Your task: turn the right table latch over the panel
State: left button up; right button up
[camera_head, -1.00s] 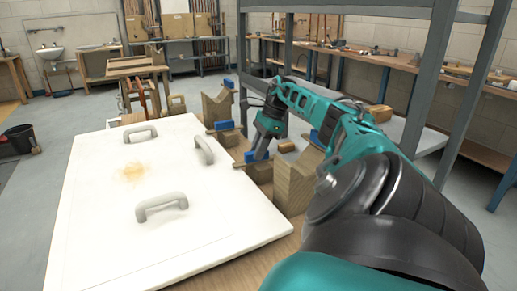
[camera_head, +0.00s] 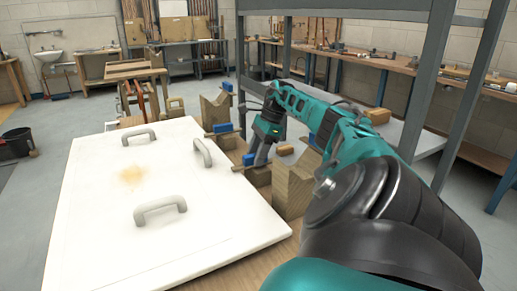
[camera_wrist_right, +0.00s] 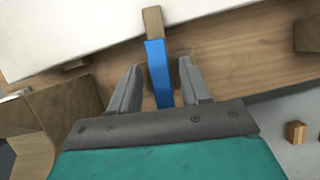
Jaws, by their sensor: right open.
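The white panel (camera_head: 110,215) lies flat on the table and carries grey handles. The right table latch is a wooden bar with a blue sleeve (camera_head: 249,158) at the panel's right edge. In the wrist view the latch (camera_wrist_right: 158,72) has its bare wooden end overlapping the white panel (camera_wrist_right: 70,30). My right gripper (camera_head: 258,160) is at this latch, pointing down. In the wrist view its open fingers (camera_wrist_right: 160,80) stand on either side of the blue sleeve, with a gap at each side. My left gripper is out of view.
Another blue latch (camera_head: 220,128) sits farther back along the same panel edge. Notched wooden blocks (camera_head: 293,188) stand right of the panel, close to my right arm. A grey metal rack (camera_head: 425,75) rises behind the arm. A small wooden block shows in the wrist view (camera_wrist_right: 296,132).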

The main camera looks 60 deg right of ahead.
pick_arm(q)
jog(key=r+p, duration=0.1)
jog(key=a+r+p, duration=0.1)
jog(key=p, duration=0.1)
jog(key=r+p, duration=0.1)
jog(key=p, duration=0.1)
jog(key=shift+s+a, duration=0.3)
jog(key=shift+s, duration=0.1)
pick_arm(e)
jog(key=v, duration=1.3)
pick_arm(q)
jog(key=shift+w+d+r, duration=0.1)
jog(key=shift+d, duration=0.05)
pick_arm(e)
jog(key=shift+f, duration=0.1)
